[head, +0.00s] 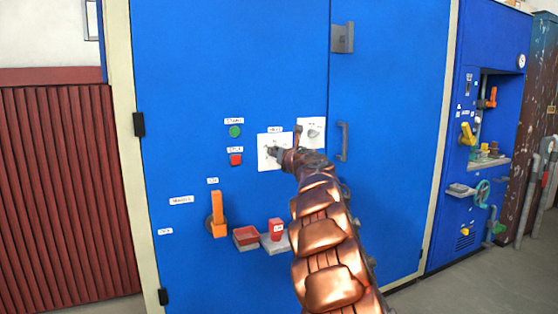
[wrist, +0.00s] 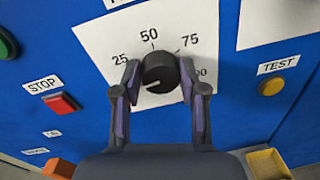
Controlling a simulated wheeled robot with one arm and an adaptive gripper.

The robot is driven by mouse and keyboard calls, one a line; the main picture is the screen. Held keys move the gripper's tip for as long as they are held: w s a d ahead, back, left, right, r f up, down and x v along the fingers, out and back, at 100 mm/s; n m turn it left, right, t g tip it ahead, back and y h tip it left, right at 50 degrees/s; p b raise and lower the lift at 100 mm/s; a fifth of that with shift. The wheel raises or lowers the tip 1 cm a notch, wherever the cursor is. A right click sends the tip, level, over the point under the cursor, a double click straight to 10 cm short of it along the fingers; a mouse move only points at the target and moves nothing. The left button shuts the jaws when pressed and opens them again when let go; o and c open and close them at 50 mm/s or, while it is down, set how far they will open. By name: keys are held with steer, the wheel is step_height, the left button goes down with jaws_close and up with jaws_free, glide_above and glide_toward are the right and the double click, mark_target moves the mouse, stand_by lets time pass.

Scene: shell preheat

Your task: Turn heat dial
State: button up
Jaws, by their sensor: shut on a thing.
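The heat dial is a round black knob (wrist: 160,70) on a white plate (wrist: 195,28) marked 25, 50, 75 and a partly hidden 100. A small white mark shows on the knob's lower left side. My gripper (wrist: 160,78) has one finger on each side of the knob and is shut on it. In the head view, my gripper (head: 285,155) is at the white plate (head: 264,160) on the blue cabinet, and it partly hides the dial.
A red STOP button (wrist: 64,103) is left of the dial and a yellow TEST button (wrist: 271,86) is right. A door handle (head: 342,141) stands right.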

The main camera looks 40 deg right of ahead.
steer(key=n+b, duration=0.2)
steer(key=n, duration=0.2)
steer(key=shift+a+n+b, duration=0.1)
steer(key=shift+n+b, duration=0.2)
steer(key=shift+b, duration=0.05)
stand_by(0.3)
steer(key=o, duration=1.1)
steer(key=shift+o, duration=0.2)
steer(key=v, duration=1.2)
steer(key=shift+f, duration=0.25)
